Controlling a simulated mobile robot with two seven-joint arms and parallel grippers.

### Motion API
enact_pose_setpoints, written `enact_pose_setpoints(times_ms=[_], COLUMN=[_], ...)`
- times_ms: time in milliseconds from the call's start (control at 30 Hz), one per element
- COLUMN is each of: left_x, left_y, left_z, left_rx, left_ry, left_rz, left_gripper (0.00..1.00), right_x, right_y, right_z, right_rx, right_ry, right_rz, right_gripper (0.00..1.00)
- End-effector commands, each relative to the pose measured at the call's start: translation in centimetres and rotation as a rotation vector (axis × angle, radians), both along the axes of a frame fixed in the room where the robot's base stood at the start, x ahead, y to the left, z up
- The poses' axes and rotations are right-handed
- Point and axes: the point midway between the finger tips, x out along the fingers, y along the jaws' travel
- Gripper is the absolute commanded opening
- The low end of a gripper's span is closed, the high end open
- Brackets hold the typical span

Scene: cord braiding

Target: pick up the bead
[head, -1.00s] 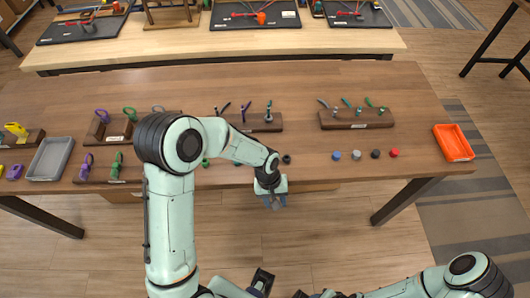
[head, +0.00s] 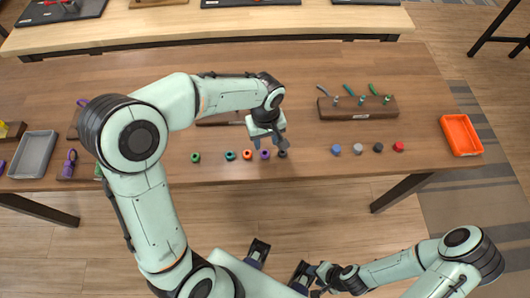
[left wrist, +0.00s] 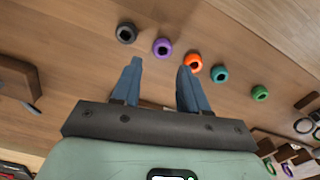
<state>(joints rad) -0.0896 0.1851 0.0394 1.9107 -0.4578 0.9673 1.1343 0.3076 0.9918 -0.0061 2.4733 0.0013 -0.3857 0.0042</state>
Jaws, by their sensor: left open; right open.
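Several ring-shaped beads lie in a row near the table's front edge: green (head: 195,157), teal (head: 230,155), orange (head: 247,154), purple (head: 264,154) and black (head: 282,153). The task does not say which bead is meant. My left gripper (head: 267,143) is open and empty above the row's right end. In the left wrist view the purple bead (left wrist: 162,47) shows just beyond the gap between the fingertips (left wrist: 159,65). The orange bead (left wrist: 193,62) is at the right fingertip, partly covered by it. My right gripper (head: 314,279) is low at the bottom, away from the table, open.
Blue (head: 336,149), grey (head: 357,148), black (head: 378,147) and red (head: 398,146) pieces lie further right. A wooden tool rack (head: 358,107) stands behind them. An orange tray (head: 461,134) is at the right end, a grey tray (head: 34,154) at the left.

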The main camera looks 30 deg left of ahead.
Motion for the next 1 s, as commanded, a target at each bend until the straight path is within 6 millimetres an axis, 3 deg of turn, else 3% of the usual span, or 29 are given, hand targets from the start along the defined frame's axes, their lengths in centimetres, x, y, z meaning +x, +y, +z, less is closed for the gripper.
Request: enact_pose_setpoints(times_ms=[167, 500, 767, 833, 900, 1000], left_x=[0.0, -0.2, -0.2, -0.2, -0.2, -0.2], left_y=[0.1, 0.3, 0.3, 0.3, 0.3, 0.3], left_z=[-1.2, -5.7, -6.0, -6.0, -6.0, -6.0], left_rx=[0.001, -0.001, -0.001, -0.001, -0.001, -0.001], left_ry=[0.001, 0.001, 0.000, -0.001, -0.001, -0.001], left_rz=[0.000, -0.001, -0.001, -0.001, -0.001, -0.001], left_gripper=[0.44, 0.44, 0.44, 0.27, 0.05, 0.01], right_x=[0.0, -0.1, -0.1, -0.1, -0.1, -0.1], right_y=[0.0, 0.0, 0.0, 0.0, 0.0, 0.0], right_z=[-0.1, -0.3, -0.2, -0.2, -0.2, -0.2], right_rx=[0.000, 0.000, 0.000, 0.000, 0.000, 0.000], right_ry=[0.000, 0.001, 0.001, 0.001, 0.000, 0.001], right_rz=[0.000, 0.000, 0.000, 0.000, 0.000, 0.000], right_gripper=[0.43, 0.43, 0.43, 0.43, 0.43, 0.43])
